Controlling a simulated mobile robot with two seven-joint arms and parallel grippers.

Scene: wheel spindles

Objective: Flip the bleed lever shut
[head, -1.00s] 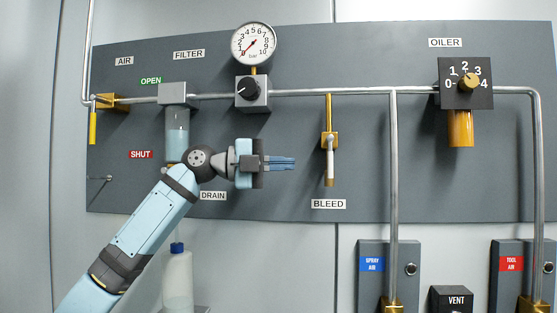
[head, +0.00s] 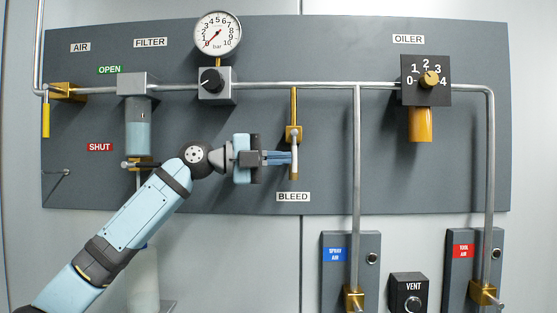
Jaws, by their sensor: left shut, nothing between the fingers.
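My right gripper is not in view.
A grey panel carries the main pipe (head: 325,86), a pressure gauge (head: 218,35), a regulator knob (head: 212,80) and an oiler (head: 420,122). A vertical pipe (head: 357,185) runs down right of the lever. Panel space below the lever is clear.

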